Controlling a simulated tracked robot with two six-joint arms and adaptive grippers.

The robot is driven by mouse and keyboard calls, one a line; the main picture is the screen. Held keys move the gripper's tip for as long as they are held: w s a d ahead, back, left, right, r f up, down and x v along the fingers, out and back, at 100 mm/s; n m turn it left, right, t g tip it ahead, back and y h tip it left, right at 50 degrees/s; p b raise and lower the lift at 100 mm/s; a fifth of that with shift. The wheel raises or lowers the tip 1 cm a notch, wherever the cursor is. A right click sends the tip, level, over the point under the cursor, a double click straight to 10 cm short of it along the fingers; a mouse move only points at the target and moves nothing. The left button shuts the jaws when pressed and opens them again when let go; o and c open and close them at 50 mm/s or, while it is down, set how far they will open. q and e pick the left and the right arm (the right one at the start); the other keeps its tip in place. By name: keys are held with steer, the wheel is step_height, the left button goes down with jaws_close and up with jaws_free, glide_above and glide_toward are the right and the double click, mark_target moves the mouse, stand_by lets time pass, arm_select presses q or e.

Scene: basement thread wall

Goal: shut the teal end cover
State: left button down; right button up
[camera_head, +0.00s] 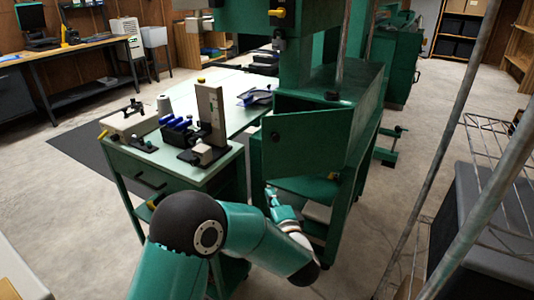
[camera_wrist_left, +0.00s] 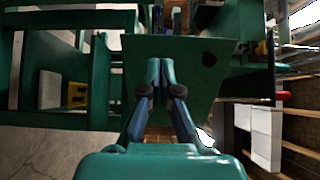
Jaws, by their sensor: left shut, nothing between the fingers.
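The teal end cover (camera_head: 308,142) is a flat green panel on the near end of the green machine. It stands ajar, angled out from the body, and the dark opening shows below it. In the left wrist view the cover (camera_wrist_left: 196,88) fills the middle, with a dark round spot near its upper right. My left gripper (camera_head: 270,190) is below and in front of the cover in the head view. In the left wrist view its closed fingers (camera_wrist_left: 160,66) overlap the panel and hold nothing. Whether they touch it, I cannot tell. My right gripper is not in view.
A green workbench (camera_head: 140,165) with spools and a bracket fixture stands left of the machine. Grey metal poles and a wire rack (camera_head: 495,165) stand at the right. Open concrete floor (camera_head: 90,225) lies at the left front.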

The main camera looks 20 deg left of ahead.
arm_select(q)
steer(key=d, duration=0.2)
steer(key=b, duration=0.1)
glide_toward(264, 160)
steer(key=x, duration=0.7)
steer(key=shift+f, duration=0.15)
steer(key=shift+w, duration=0.1)
